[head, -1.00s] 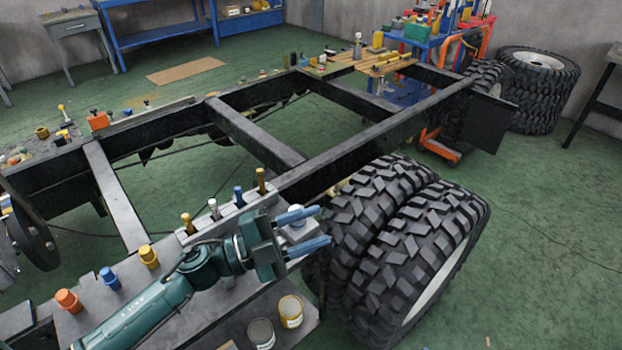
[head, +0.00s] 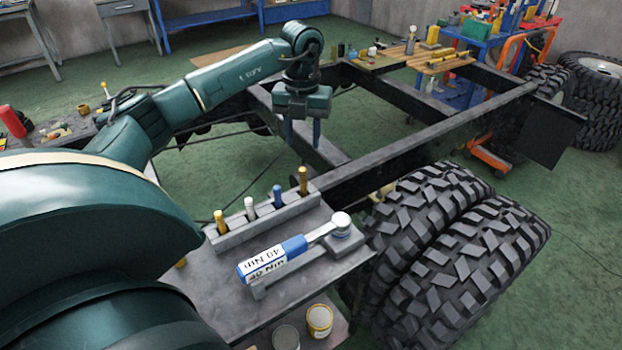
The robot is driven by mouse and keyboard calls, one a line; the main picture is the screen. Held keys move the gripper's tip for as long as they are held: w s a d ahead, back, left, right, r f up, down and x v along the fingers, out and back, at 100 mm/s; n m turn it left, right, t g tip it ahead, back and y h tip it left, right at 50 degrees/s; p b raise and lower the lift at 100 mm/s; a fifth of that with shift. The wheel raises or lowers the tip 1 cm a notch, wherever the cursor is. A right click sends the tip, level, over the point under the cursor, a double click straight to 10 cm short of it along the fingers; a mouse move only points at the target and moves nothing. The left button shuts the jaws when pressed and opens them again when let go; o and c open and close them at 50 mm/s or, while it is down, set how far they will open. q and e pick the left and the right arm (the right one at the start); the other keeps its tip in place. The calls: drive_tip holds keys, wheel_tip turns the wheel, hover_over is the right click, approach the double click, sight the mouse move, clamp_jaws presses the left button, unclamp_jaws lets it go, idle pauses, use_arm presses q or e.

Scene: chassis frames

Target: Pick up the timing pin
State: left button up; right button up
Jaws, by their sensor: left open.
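A grey rack (head: 264,209) on the side shelf holds upright pins in a row: a yellow pin (head: 221,223), a silver-white pin (head: 250,208), a blue pin (head: 278,197) and a brownish-gold pin (head: 303,181). I cannot tell which of them is the timing pin. My left gripper (head: 303,134) is open and empty, with its blue fingers pointing down over the chassis frame, behind the rack and apart from the pins. My right gripper is not in view.
A torque wrench (head: 290,250) marked 40 Nm lies in front of the rack. Large tyres (head: 470,250) stand to the right. Chassis rails (head: 430,132) run behind. My left arm hides the shelf's left part.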

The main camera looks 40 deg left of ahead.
sight(303, 169)
use_arm(q)
wheel_tip(303, 169, down, 10)
drive_tip(key=shift+s+f+p, duration=0.15)
drive_tip(key=shift+p, duration=0.2)
drive_tip(key=shift+c, duration=0.4)
clamp_jaws()
idle(0.3)
